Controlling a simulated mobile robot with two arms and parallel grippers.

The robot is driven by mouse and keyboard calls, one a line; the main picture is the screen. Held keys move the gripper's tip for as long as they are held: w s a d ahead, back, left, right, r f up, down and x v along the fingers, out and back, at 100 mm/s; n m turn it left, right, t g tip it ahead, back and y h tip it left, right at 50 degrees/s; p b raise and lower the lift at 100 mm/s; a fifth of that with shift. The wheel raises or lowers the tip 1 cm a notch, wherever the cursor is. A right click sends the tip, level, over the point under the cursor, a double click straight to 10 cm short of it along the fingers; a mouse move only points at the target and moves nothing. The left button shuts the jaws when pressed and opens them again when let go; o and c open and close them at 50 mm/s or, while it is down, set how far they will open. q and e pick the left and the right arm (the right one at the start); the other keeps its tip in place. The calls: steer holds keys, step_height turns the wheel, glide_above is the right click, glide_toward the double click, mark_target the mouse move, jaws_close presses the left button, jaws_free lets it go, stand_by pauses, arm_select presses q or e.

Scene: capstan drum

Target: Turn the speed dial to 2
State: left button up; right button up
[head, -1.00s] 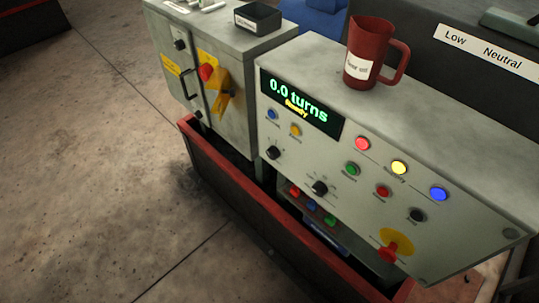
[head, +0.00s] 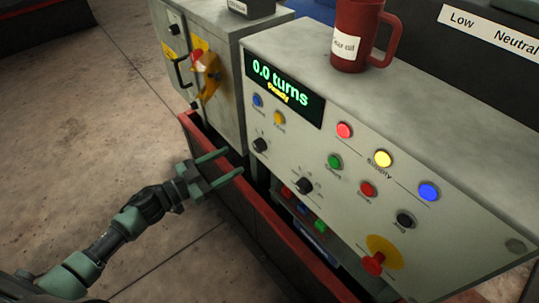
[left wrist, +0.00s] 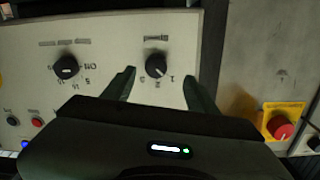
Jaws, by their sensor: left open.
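The speed dial (head: 260,145) is a black knob at the left end of the grey control panel (head: 300,226), under the small blue and yellow buttons. In the left wrist view the picture is upside down, and the speed dial (left wrist: 156,65) has printed numbers around it. A pale mark on the knob points to the lower right there; I cannot tell which number it meets. My left gripper (head: 235,162) is open and empty, in front of and below the dial. In the left wrist view its fingers (left wrist: 158,76) frame the dial from both sides without visible contact. My right gripper is out of view.
A second black knob (head: 304,186) sits right of the speed dial. Coloured buttons and a red knob on a yellow disc (head: 373,264) are further right. The display (head: 281,90) reads 0.0 turns, Ready. A red jug (head: 351,50) stands on top. A red-edged trough (head: 262,227) runs below.

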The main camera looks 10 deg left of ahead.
mark_target(256, 148)
arm_select(q)
steer(key=shift+h, duration=0.3)
steer(key=x, duration=0.6)
steer(key=shift+w+d+r+p, duration=0.15)
steer(key=shift+d+r+p, duration=0.15)
steer(key=shift+d+r, duration=0.1)
steer(key=shift+w+d, duration=0.35)
steer(key=shift+w, duration=0.05)
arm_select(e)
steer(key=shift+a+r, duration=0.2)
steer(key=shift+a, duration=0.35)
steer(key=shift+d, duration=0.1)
arm_select(q)
jaws_close()
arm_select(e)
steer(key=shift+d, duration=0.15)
